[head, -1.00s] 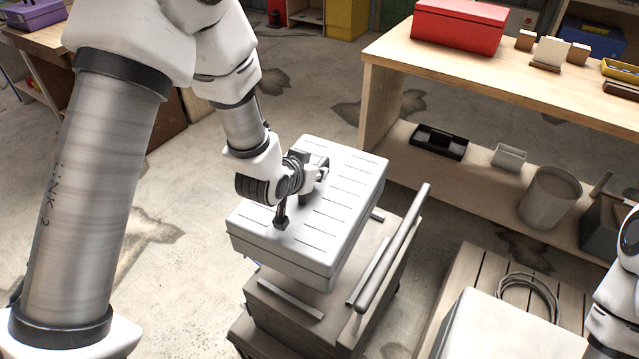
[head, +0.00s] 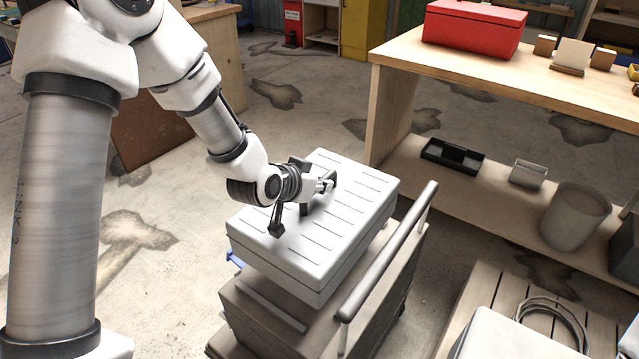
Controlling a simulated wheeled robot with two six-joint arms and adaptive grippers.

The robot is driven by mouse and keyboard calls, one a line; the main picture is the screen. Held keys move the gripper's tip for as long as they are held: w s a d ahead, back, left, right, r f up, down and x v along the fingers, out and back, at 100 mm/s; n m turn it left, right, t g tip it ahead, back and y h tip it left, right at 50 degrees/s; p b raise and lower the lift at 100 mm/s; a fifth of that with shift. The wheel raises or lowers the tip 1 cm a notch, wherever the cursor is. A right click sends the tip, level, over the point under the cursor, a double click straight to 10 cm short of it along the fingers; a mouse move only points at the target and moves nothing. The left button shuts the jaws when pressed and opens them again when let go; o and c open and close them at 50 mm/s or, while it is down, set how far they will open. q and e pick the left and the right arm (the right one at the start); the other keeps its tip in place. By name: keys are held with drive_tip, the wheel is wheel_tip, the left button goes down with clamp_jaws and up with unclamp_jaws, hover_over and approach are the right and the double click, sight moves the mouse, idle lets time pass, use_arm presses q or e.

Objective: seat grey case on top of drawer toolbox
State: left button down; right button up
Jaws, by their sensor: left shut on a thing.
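The grey case (head: 345,215) is a pale, ribbed box in the middle of the head view. My left gripper (head: 304,207) is shut on the handle area at its top, and the fingers partly hide the handle. The brown-grey drawer toolbox (head: 265,318), with a long bar handle (head: 390,250) along its right side, stands under the case. The case lies over the toolbox top, shifted towards its far left side. I cannot tell whether the two touch. My right gripper is out of view.
A wooden bench (head: 480,75) with a red toolbox (head: 472,27) stands at the back right. Its lower shelf holds a black tray (head: 452,157) and a grey bucket (head: 575,214). A slatted pallet with a cable coil (head: 553,318) is at lower right. The floor on the left is open.

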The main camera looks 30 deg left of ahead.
sight(302, 215)
use_arm(q)
drive_tip(key=shift+r, duration=0.25)
drive_tip(key=shift+f+b, duration=1.9)
drive_tip(key=shift+f, duration=1.15)
drive_tip(key=shift+p, duration=0.45)
drive_tip(key=shift+f+b, duration=0.9)
drive_tip(key=shift+f, duration=0.35)
drive_tip(key=c, duration=1)
unclamp_jaws()
drive_tip(key=shift+s+f, duration=0.1)
drive_tip(key=shift+s, duration=0.1)
drive_tip(key=v, duration=0.7)
drive_tip(key=shift+s+r, duration=0.2)
